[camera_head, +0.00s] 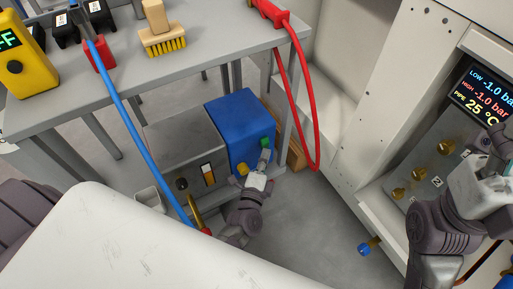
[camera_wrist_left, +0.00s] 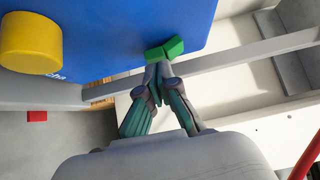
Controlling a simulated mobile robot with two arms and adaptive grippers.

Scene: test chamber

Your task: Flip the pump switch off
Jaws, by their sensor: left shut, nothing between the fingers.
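The blue pump box (camera_head: 232,118) stands under the grey bench, with a green switch (camera_head: 266,142) on its front. In the left wrist view the green switch (camera_wrist_left: 166,49) sits tilted on the blue face. My left gripper (camera_head: 264,158) is shut and empty, with its fingertips (camera_wrist_left: 158,70) right at the green switch. They appear to touch its lower edge, but contact is hard to tell. My right gripper (camera_head: 490,142) is at the right edge by the panel; its finger opening is unclear.
A yellow knob (camera_wrist_left: 30,42) is on the same blue face. A grey box (camera_head: 185,140) stands left of the pump. A blue hose (camera_head: 125,105) and a red hose (camera_head: 299,100) hang from the bench (camera_head: 200,72). A white cabinet (camera_head: 375,90) with valves is at right.

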